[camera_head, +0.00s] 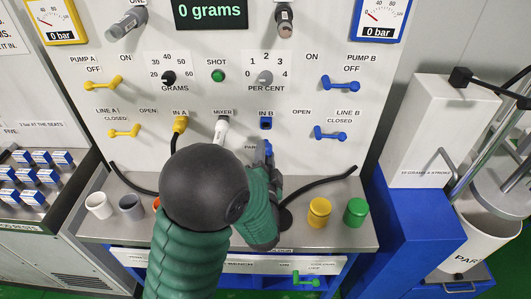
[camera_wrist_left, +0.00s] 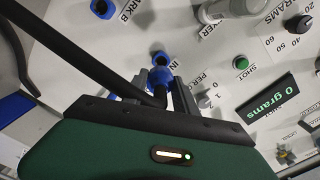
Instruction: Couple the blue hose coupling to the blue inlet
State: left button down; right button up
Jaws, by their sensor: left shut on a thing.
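The blue inlet (camera_head: 266,123), labelled IN B, is on the white panel, right of the white mixer fitting. My left gripper (camera_head: 263,155) is just below it, shut on the blue hose coupling (camera_head: 268,147). In the left wrist view the coupling (camera_wrist_left: 158,80) sits between the fingers, with the inlet (camera_wrist_left: 160,58) close beyond it, roughly in line. I cannot tell whether they touch. The black hose (camera_wrist_left: 90,50) runs from the coupling to the upper left. My arm hides part of the counter and gripper in the head view. My right gripper is not in view.
A yellow hose fitting (camera_head: 180,124) is at IN A. Blue valve handles (camera_head: 340,82) are on the panel's right.

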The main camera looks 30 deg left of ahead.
pick_arm(q)
jog(key=x, duration=0.5)
jog(key=shift+w+a, duration=0.2)
jog(key=shift+w, duration=0.1)
jog(key=shift+r, duration=0.15)
dwell(1.4)
jog(key=shift+x, duration=1.6)
jog(key=c, duration=0.9)
grip_release()
